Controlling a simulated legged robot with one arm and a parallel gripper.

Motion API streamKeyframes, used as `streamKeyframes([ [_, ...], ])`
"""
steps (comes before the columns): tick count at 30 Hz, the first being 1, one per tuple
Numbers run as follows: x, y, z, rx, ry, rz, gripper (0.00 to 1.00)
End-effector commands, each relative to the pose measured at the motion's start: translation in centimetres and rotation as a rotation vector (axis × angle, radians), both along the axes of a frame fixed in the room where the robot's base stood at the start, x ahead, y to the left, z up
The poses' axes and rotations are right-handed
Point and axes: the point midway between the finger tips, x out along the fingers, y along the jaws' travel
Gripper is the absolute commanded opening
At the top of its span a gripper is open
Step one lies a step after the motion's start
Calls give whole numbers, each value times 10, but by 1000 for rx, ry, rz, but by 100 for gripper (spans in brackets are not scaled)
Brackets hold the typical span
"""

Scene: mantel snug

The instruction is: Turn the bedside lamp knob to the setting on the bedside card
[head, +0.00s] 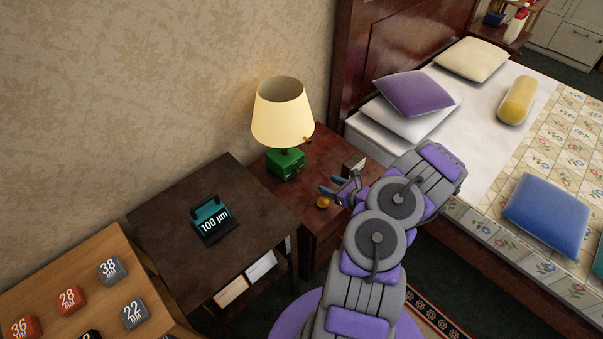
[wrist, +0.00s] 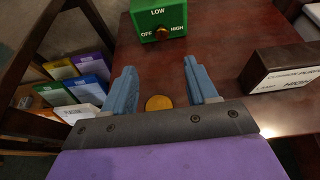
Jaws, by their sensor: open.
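The bedside lamp (head: 283,115) has a cream shade and a green box base (head: 285,165), standing on the reddish-brown nightstand (head: 318,152). In the wrist view the base front (wrist: 155,18) reads OFF, LOW and HIGH around a small knob (wrist: 162,33); its pointer direction is too small to tell. The bedside card (wrist: 285,72) is a dark block with a white face at right; its text is partly legible, with "HIGH" on the lower line. It also shows in the head view (head: 354,165). My gripper (wrist: 158,68) is open and empty, short of the knob.
A round gold thing (wrist: 158,102) shows between my fingers, near the nightstand's front. A dark side table (head: 160,235) with a "100 µm" block (head: 211,220) stands at left. Colored books (wrist: 68,85) fill a shelf. The bed (head: 470,130) is at right.

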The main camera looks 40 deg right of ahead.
Motion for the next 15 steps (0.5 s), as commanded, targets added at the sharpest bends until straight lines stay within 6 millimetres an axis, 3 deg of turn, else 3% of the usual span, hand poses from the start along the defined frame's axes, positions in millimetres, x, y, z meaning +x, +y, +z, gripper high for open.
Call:
streamKeyframes([
  [5,6,-2,-10,4,7,-12,58],
  [15,64,4,-34,4,4,-6,58],
])
